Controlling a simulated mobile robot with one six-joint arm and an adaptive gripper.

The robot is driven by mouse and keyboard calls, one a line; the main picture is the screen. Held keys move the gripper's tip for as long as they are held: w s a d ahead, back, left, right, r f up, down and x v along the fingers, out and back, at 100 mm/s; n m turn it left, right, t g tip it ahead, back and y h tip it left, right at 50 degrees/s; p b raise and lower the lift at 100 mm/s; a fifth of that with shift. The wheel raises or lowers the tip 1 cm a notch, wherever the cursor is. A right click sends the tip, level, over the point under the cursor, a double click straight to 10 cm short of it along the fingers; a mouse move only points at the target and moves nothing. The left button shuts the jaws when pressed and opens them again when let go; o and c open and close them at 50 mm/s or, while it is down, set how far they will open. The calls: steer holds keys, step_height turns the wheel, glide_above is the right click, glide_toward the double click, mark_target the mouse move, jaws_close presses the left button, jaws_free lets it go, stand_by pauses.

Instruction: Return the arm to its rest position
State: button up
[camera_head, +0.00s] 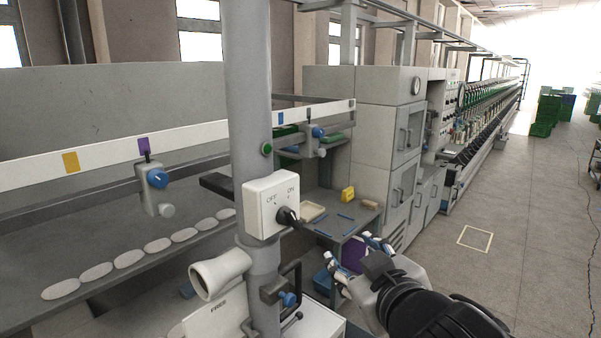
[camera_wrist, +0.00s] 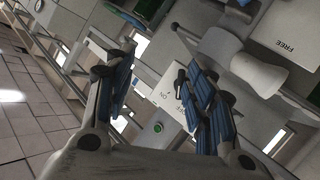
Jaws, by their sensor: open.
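My gripper (camera_head: 357,254) is in the lower middle of the head view, at the end of my dark wrist. Its two blue-padded fingers are spread apart with nothing between them. In the wrist view my gripper (camera_wrist: 160,92) also shows open, one finger at each side. A white ON/OFF switch box (camera_head: 271,205) with a black knob is on a grey post (camera_head: 250,100), left of my gripper in the head view. In the wrist view the switch box (camera_wrist: 169,92) shows beyond and between the fingers.
A small grey table (camera_head: 345,228) with a yellow block (camera_head: 347,194) stands behind my gripper. A white cone (camera_head: 220,273) sits by the post at lower left. Grey cabinets (camera_head: 385,150) and a long machine row stand behind. The floor (camera_head: 505,270) at right is largely clear.

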steer(key=s+d+f+m+g+h+b, duration=0.25)
steer(key=s+d+f+m+g, duration=0.35)
steer(key=s+f, duration=0.45)
steer(key=s+a+f+g, duration=0.1)
steer(key=s+f+g, duration=0.2)
steer(key=s+f, duration=0.3)
steer(key=s+b, duration=0.1)
steer(key=s, duration=0.3)
steer(key=shift+s+f+g, duration=0.25)
steer(key=shift+f+g, duration=0.05)
steer(key=shift+g, duration=0.1)
steer(key=shift+a, duration=0.1)
